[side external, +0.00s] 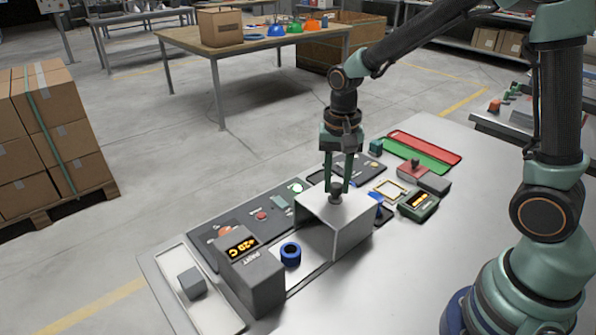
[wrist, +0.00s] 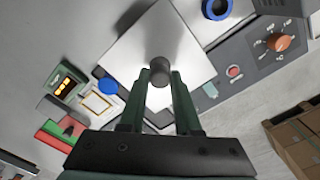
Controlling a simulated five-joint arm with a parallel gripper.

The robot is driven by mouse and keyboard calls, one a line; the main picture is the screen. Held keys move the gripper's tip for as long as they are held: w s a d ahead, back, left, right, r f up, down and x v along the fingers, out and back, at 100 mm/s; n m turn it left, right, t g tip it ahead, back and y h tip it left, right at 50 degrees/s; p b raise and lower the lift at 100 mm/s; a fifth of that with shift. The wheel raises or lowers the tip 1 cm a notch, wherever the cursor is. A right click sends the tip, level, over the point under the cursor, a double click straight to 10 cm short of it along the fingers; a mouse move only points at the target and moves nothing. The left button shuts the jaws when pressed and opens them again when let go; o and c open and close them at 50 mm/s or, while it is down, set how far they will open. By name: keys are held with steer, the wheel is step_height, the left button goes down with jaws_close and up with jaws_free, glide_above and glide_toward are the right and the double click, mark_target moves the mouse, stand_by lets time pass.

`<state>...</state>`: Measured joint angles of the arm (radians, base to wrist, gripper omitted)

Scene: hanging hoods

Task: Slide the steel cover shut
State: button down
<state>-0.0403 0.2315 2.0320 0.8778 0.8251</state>
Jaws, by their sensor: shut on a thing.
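The steel cover (side external: 352,238) is a hood with a flat top and an open end facing the grey display block. It stands on the metal table, and its top also fills the middle of the wrist view (wrist: 190,45). A dark round knob (wrist: 159,66) stands on its top. My gripper (side external: 337,186) points down from above with its fingers shut on the knob; the fingers show in the wrist view (wrist: 160,78) too. A blue ring (side external: 291,254) stands outside the cover's open end, apart from it, and shows in the wrist view (wrist: 216,8).
A grey block with an orange display (side external: 255,280) stands beyond the ring. A dark control panel (side external: 258,220) runs along the cover's far side. A white tray (side external: 225,318) holds a grey cube. Red and green trays (side external: 425,147) and a green meter (side external: 419,204) lie behind.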

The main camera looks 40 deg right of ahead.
steer(key=shift+r, duration=0.1)
stand_by(0.6)
steer(key=a, duration=1.3)
steer(key=shift+a, duration=0.1)
steer(key=c, duration=0.6)
jaws_free()
step_height(320, 180, up, 12)
